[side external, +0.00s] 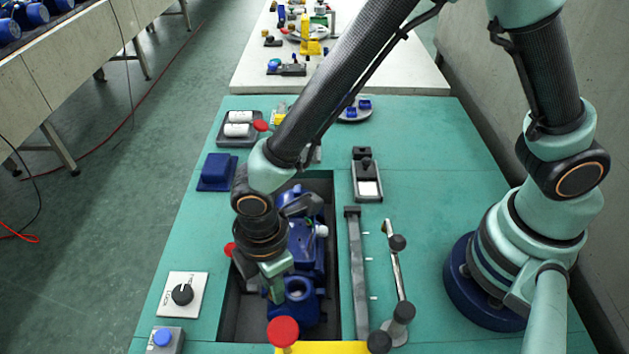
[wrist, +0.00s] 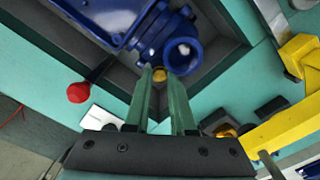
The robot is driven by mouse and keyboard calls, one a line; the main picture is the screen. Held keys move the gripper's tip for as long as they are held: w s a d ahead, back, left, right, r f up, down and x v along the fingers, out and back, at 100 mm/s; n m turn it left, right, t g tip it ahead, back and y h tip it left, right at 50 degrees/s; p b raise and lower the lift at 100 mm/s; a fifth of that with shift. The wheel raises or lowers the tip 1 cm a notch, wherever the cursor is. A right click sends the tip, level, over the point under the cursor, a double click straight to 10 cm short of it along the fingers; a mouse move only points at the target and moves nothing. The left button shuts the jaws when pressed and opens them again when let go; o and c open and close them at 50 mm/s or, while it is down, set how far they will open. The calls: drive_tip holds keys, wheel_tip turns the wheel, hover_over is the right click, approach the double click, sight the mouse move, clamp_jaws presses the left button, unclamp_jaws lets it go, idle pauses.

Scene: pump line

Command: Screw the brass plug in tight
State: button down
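The blue pump (side external: 305,245) sits in a dark recess in the teal bench; its blue body (wrist: 115,20) and round open port (wrist: 183,55) show in the wrist view. The brass plug (wrist: 160,75) is at the pump's side, beside that port. My gripper (wrist: 160,82) has its two green fingertips on either side of the plug, with no clear gap between them and it. In the side view my gripper (side external: 278,285) points down at the pump's near left side, and the plug is hidden there. How deep the plug sits cannot be told.
A red knob on a lever (wrist: 78,92) stands left of the fingers. A yellow bar (side external: 320,347) with a red knob (side external: 283,331) crosses the recess's front. A dial plate (side external: 183,295) is left; a grey lever bar (side external: 355,270) lies right.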

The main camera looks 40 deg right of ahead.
drive_tip(key=m, duration=0.7)
idle(0.4)
drive_tip(key=m, duration=0.7)
drive_tip(key=c, duration=1)
unclamp_jaws()
drive_tip(key=shift+o, duration=0.2)
